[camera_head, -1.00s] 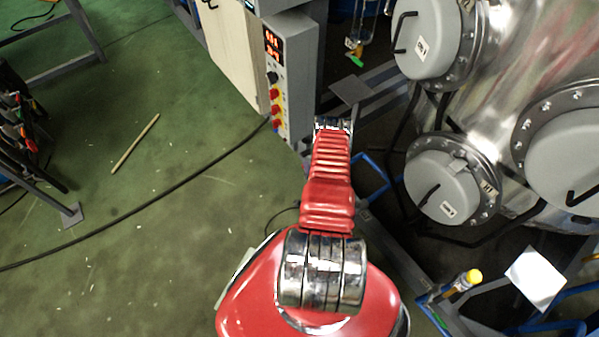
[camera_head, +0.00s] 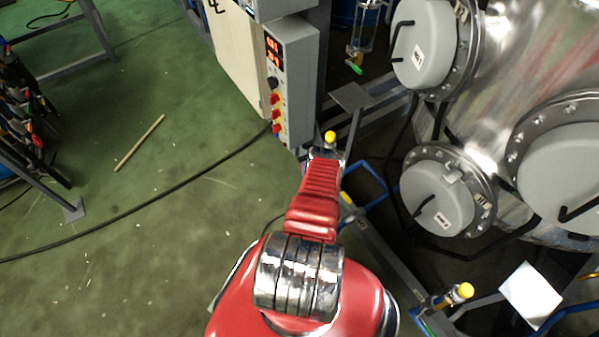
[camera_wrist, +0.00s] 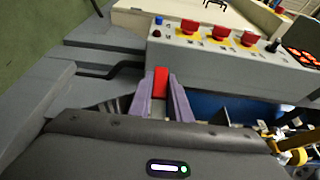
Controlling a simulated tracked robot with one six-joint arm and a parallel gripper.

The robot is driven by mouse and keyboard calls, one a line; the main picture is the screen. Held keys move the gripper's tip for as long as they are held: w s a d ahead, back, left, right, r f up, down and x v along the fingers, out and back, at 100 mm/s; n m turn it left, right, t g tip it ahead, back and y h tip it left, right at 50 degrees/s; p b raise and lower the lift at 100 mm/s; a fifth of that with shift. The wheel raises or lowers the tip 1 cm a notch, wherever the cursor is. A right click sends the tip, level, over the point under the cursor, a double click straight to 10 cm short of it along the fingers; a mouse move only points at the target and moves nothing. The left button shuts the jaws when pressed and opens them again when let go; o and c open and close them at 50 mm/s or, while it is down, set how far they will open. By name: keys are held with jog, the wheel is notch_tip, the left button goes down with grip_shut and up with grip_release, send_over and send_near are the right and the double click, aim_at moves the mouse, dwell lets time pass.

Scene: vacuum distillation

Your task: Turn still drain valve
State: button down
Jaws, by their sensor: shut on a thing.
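My gripper (camera_wrist: 161,92) shows in the wrist view as two purple fingers, closed on a small red piece (camera_wrist: 160,79). The red piece looks like the drain valve's handle, and its lower part is hidden between the fingers. In the head view my red arm reaches away toward the grey frame. My gripper's fingers and the red piece cannot be made out there, behind the arm's far end. The large steel still (camera_head: 492,75) with round grey covers stands to the right of the arm.
A grey control box (camera_head: 292,85) with coloured knobs stands beyond the arm; it also fills the upper wrist view (camera_wrist: 225,55). A yellow-capped fitting (camera_head: 462,291) and blue pipes lie at right. A black cable (camera_head: 185,178) crosses the open green floor at left.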

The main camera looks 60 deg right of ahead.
jog(key=shift+s+f, duration=0.15)
jog(key=shift+s, duration=0.1)
jog(key=c, duration=1.6)
grip_release()
jog(key=shift+c, duration=0.2)
jog(key=shift+w, duration=0.1)
jog(key=shift+a, duration=0.15)
jog(key=v, duration=1.1)
jog(key=shift+s+a, duration=0.3)
